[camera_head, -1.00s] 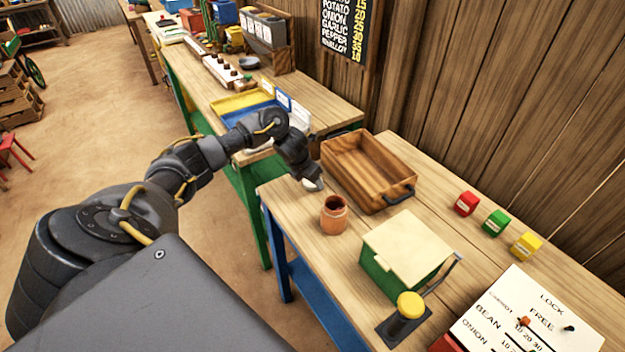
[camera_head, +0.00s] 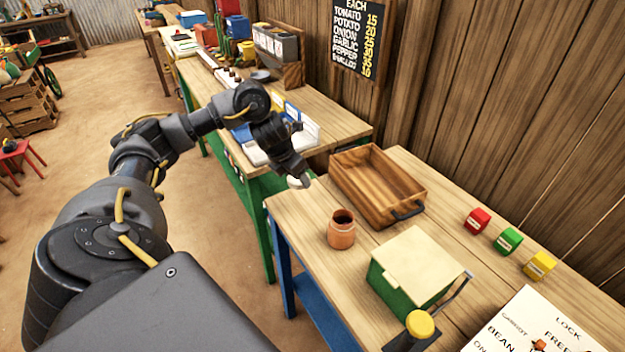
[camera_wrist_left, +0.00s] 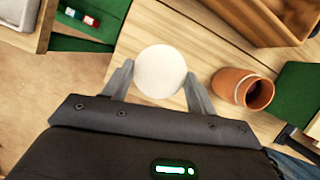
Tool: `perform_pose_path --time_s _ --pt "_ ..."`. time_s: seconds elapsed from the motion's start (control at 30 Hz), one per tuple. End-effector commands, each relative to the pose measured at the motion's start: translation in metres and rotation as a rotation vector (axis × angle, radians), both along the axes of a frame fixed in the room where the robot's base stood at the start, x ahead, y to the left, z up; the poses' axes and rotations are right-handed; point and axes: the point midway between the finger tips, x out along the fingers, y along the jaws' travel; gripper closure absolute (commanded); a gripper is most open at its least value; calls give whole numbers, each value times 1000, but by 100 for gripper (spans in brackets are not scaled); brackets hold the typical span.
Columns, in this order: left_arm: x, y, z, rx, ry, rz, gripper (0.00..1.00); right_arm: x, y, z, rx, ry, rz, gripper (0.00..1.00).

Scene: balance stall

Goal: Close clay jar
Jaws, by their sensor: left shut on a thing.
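The clay jar (camera_head: 341,234) is orange-brown and stands upright on the near wooden table, its dark mouth open at the top. It also shows in the left wrist view (camera_wrist_left: 228,86), right of the gripper and apart from it. My left gripper (camera_head: 297,178) is shut on a white round piece (camera_wrist_left: 160,71), which looks smooth and disc-like from the wrist; I cannot tell if it is the jar's lid. The gripper is above the table's far left corner, beyond and left of the jar. My right gripper is not in view.
A wooden crate (camera_head: 345,192) stands right behind the jar. A green box with a cream lid (camera_head: 420,258) and a yellow-knobbed lever (camera_head: 420,324) are nearer. Red (camera_head: 477,221), green (camera_head: 508,241) and yellow (camera_head: 539,266) blocks sit at right. Another table (camera_head: 335,112) lies beyond.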

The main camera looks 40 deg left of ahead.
Motion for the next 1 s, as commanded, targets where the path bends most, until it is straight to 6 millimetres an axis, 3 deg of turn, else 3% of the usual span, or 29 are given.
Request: perform_pose_path --time_s 0.1,0.33,1.0 --pt "-26 8 8 3 0 -1 64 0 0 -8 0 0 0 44" --pt "-54 16 22 0 -1 -1 64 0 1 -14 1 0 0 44" --pt "-62 14 25 -1 -1 18 64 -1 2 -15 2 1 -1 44"
